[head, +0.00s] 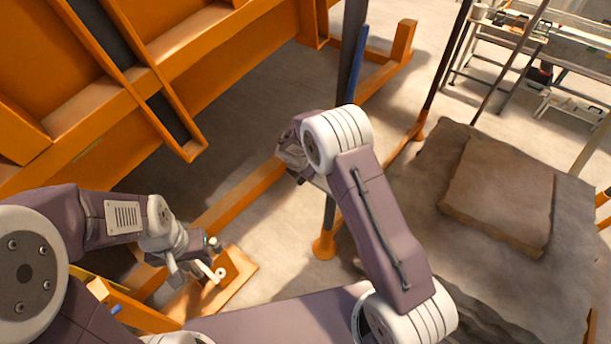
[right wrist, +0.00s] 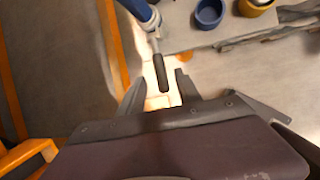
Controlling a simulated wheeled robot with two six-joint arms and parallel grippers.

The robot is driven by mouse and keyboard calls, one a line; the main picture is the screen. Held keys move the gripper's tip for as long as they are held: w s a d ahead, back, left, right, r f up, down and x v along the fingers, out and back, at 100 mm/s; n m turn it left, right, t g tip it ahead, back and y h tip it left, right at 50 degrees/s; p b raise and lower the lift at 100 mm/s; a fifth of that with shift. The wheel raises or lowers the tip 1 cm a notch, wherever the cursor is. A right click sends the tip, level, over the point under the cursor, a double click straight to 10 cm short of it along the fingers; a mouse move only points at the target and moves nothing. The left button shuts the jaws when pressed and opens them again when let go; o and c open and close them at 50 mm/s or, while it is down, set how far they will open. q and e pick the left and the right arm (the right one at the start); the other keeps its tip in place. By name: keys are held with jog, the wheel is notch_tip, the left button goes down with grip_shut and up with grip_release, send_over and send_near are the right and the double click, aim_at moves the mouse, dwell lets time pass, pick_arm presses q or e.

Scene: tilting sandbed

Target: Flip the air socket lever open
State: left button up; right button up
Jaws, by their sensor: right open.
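In the right wrist view, a dark grip on a thin metal shank, apparently the air socket lever (right wrist: 160,72), hangs from a metal fitting on a blue pipe (right wrist: 133,8). My right gripper (right wrist: 161,82) is open, and the lever's grip shows between its two fingers. I cannot tell whether they touch it. In the head view my right arm's own wrist hides the right fingertips and the lever. My left gripper (head: 192,274) is at the lower left in the head view, its fingers apart, close to a small white ring-ended part (head: 219,274) by an orange plate.
A large orange frame (head: 100,140) fills the upper left. An upright dark post with a blue strip (head: 358,62) stands behind my right arm. A stone block (head: 500,195) lies at the right. Blue (right wrist: 208,14) and yellow (right wrist: 255,6) round parts show beyond the lever.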

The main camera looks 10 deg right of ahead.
jog(key=v, duration=0.4)
jog(key=shift+s+r, duration=0.1)
